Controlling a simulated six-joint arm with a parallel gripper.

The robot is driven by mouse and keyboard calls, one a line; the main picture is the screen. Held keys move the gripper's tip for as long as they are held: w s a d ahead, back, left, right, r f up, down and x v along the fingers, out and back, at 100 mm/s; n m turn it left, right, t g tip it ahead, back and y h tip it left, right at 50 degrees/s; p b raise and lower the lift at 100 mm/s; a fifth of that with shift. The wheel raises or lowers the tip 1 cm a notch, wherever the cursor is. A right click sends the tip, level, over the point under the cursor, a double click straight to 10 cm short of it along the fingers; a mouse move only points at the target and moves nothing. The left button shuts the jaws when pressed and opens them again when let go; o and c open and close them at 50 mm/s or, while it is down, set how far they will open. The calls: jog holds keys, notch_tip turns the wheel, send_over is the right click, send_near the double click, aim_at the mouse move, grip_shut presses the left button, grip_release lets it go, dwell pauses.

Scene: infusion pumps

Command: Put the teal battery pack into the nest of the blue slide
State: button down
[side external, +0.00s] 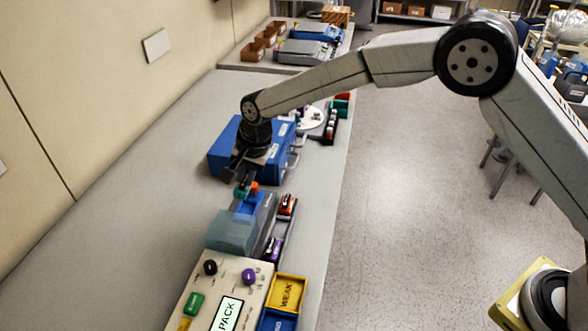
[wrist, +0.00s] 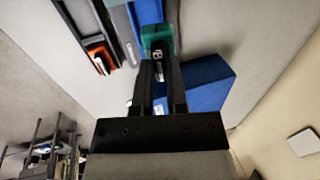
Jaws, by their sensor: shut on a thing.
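The teal battery pack (wrist: 157,38) is held between the fingertips of my gripper (wrist: 160,65), at their far end in the wrist view. In the side view my gripper (side external: 240,180) points down, with the teal pack (side external: 240,191) at its tips. The blue slide (side external: 250,204) lies just below the pack in the side view. In the wrist view the blue slide (wrist: 149,12) runs just beyond the pack. The pack and fingers cover its near end, so the nest is hidden. I cannot tell whether the pack touches the slide.
A large blue box (side external: 225,150) stands close behind my gripper. A dark rack with an orange pack (side external: 287,204) and a purple pack (side external: 273,249) lies beside the slide. A panel with knobs (side external: 228,285) and a yellow "WEAK" bin (side external: 287,292) are in front. The bench by the wall is clear.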

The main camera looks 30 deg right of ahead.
aim_at(248, 191)
jog(key=shift+f, duration=0.3)
jog(key=shift+f, duration=2.2)
jog(key=shift+f, duration=1.05)
dwell(0.8)
jog(key=c, duration=1)
grip_release()
jog(key=shift+o, duration=0.2)
jog(key=shift+r, duration=0.15)
jog(key=shift+r, duration=0.9)
jog(key=o, duration=0.6)
jog(key=shift+c, duration=0.2)
